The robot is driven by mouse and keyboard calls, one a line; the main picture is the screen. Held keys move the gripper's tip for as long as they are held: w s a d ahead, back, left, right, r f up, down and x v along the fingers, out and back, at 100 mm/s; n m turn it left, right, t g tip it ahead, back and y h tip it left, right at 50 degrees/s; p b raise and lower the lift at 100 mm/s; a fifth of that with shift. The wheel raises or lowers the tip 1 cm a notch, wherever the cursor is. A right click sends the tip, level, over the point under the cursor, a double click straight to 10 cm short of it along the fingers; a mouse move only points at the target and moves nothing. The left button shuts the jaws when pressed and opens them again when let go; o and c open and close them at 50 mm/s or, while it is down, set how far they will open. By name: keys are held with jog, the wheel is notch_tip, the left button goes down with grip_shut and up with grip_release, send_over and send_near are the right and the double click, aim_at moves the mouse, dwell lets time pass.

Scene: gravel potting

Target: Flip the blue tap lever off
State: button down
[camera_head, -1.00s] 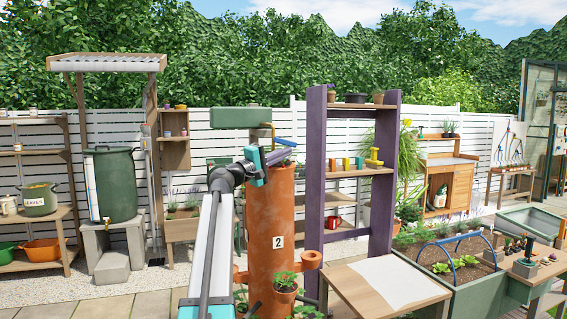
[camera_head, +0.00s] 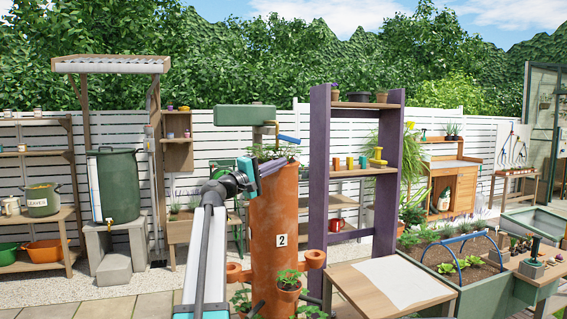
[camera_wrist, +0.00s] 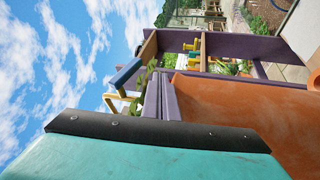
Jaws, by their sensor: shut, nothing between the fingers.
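The blue tap lever (camera_head: 288,139) sticks out to the right from a brassy tap (camera_head: 268,130) under a green tank (camera_head: 245,117). It slopes slightly down. The lever also shows in the wrist view (camera_wrist: 126,75), left of centre and apart from my finger. My gripper (camera_head: 278,162) is shut and empty, just below the lever and in front of the top of the terracotta tower (camera_head: 276,215). The head view does not show contact with the lever.
A purple shelf post (camera_head: 319,190) stands close to the right of the tap, with small pots on the shelves. Plants (camera_head: 283,152) grow on top of the tower. Side pots (camera_head: 315,258) stick out lower down. A wooden table (camera_head: 392,286) stands in front at right.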

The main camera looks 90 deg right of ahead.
jog(key=v, duration=0.7)
jog(key=shift+b, duration=0.3)
jog(key=shift+w+a, duration=0.1)
